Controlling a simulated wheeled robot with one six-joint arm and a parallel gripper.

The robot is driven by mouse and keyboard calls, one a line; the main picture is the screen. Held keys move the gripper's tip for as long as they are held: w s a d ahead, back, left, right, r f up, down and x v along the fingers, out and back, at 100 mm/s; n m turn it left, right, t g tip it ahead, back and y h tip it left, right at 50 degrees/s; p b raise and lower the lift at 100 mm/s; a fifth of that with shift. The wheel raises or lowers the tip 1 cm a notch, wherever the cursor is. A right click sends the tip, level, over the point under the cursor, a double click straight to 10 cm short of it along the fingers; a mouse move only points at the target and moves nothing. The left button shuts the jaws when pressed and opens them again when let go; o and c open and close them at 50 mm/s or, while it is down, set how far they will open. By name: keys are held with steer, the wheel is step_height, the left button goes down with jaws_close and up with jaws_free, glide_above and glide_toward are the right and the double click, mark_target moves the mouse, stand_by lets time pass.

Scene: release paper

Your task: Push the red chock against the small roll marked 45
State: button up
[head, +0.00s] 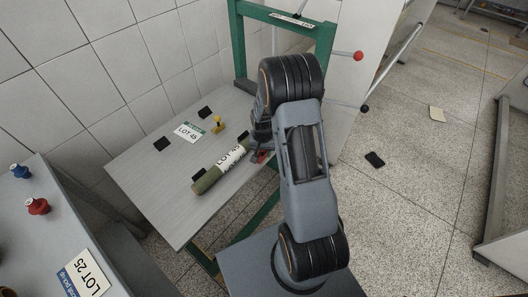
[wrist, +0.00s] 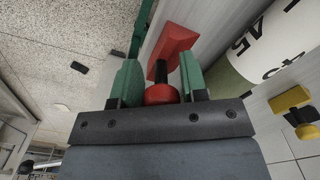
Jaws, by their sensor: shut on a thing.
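The small roll (head: 208,178) is olive green with a white band marked LOT 45. The red chock (wrist: 172,42) has a black stem and a red ball knob (wrist: 160,94). My gripper (wrist: 158,88) is shut on this knob, with a green finger on each side. A strip of table shows between chock and roll in the wrist view. In the head view my arm hides most of the chock; a bit of red (head: 262,157) shows beside the roll.
A yellow knobbed piece (head: 217,124), a LOT 45 card (head: 188,132) and several black pads (head: 162,144) lie behind the roll. A green frame (head: 285,22) stands at the table's far end. A second table with a LOT 25 card (head: 84,276) is at left.

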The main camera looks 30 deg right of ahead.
steer(key=shift+w+a+f, duration=0.1)
steer(key=shift+w+a, duration=0.2)
steer(key=shift+w, duration=0.3)
steer(key=shift+w+a, duration=0.25)
steer(key=shift+w, duration=0.3)
steer(key=shift+s+d, duration=0.15)
steer(key=o, duration=0.7)
step_height(320, 180, up, 14)
steer(key=shift+b, duration=0.4)
